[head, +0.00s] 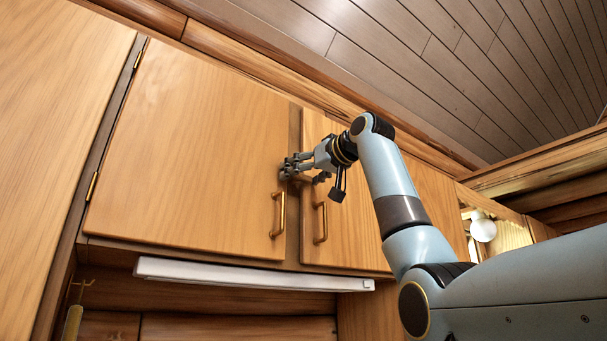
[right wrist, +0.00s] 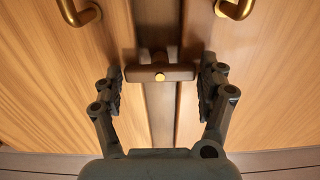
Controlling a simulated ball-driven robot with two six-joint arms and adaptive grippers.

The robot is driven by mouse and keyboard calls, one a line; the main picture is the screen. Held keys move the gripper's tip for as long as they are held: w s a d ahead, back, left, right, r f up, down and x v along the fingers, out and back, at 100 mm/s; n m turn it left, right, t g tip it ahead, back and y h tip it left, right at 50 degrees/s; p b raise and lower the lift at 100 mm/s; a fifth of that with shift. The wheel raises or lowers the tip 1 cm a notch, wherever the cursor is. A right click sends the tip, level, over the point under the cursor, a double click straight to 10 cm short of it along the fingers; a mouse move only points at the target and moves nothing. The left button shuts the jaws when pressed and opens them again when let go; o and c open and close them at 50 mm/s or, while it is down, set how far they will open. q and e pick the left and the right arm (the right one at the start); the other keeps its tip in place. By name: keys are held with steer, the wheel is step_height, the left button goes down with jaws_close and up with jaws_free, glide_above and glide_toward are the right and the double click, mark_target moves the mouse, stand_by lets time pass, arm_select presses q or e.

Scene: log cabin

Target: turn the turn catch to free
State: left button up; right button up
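The turn catch (right wrist: 146,74) is a short dark wooden bar with a round brass pin at its middle. In the right wrist view it lies crosswise over the strip between the two cabinet doors. My right gripper (right wrist: 162,80) is open, with one finger beyond each end of the bar. Small gaps seem to show between the fingers and the bar, though I cannot tell whether either touches. In the head view my right gripper (head: 291,168) is at the seam between the doors and hides the catch. My left gripper is not in view.
The left door (head: 190,140) and right door (head: 345,230) are shut. Brass handles (head: 279,215) (head: 320,223) stand out below the gripper. A white light bar (head: 250,274) runs under the cabinet. The ceiling (head: 450,70) slopes above.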

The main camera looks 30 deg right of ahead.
steer(key=c, duration=0.7)
steer(key=shift+o, duration=0.2)
steer(key=shift+n, duration=0.3)
steer(key=n, duration=1.3)
steer(key=shift+n, duration=2.1)
